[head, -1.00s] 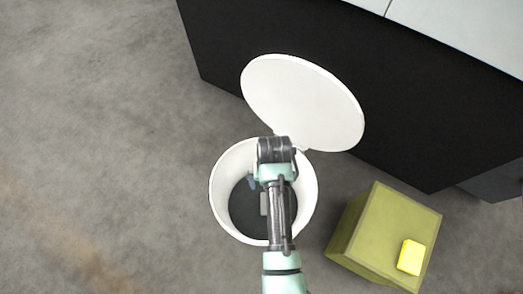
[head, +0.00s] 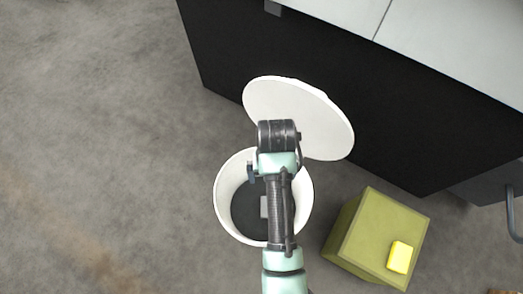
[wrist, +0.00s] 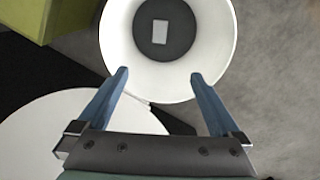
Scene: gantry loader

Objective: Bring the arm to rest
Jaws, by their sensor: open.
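My gripper (wrist: 158,78) is open in the wrist view, its two blue fingers apart with nothing between them. It is above the white round bin (wrist: 224,30), near the rim on the lid side. In the head view my arm crosses over the bin (head: 222,200) and hides part of it; only a bit of the gripper (head: 251,172) shows beside the wrist. The bin's white lid (head: 325,125) stands open behind it. A small grey-white block (wrist: 160,32) lies on the dark bottom of the bin.
An olive box (head: 350,235) stands right of the bin with a yellow block (head: 400,257) on top. A black cabinet (head: 400,140) with a pale top (head: 450,50) runs behind the lid. The grey floor (head: 90,130) at left is clear.

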